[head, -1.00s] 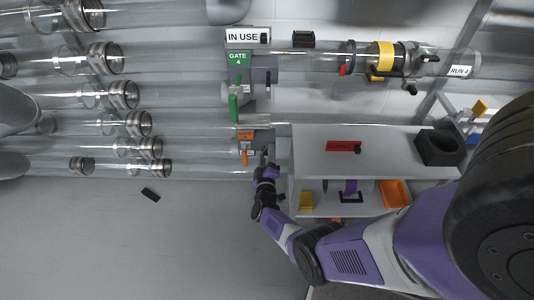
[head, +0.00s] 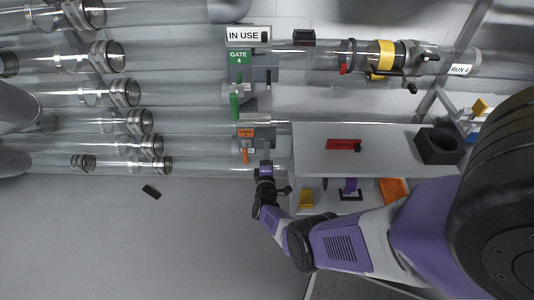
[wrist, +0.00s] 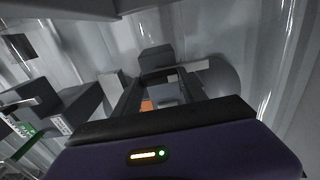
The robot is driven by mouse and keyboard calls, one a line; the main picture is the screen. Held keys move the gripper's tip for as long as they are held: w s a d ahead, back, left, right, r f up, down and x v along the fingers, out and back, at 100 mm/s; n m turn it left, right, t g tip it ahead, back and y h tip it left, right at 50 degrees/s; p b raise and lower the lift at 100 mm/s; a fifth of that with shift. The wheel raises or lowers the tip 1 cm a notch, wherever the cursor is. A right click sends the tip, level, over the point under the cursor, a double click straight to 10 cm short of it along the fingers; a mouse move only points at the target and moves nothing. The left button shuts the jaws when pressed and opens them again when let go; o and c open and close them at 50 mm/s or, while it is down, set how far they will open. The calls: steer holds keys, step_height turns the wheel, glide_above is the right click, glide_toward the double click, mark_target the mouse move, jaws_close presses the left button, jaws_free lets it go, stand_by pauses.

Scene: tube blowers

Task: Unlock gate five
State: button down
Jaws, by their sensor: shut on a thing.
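Gate five is the lower gate on the clear pipes, with an orange label (head: 247,133) that is too small to read fully. Its orange handle (head: 245,157) hangs down below the label. My gripper (head: 264,168) is at the lower right of this gate, beside the orange handle. In the wrist view, my gripper (wrist: 162,92) is shut on a small grey part between its fingers, with a bit of orange beside it. The held part is mostly hidden, and I cannot tell exactly what it is.
Gate four, with a green label (head: 239,57) and green handle (head: 235,103), is just above, near an IN USE sign (head: 248,35). A small black piece (head: 152,191) lies left.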

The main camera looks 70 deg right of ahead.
stand_by(0.3)
steer(key=c, duration=0.6)
jaws_free()
steer(key=shift+c, duration=0.2)
steer(key=shift+a, duration=0.1)
steer(key=p+v, duration=0.3)
steer(key=v, duration=0.4)
steer(key=shift+s+a, duration=0.15)
steer(key=shift+a, duration=0.1)
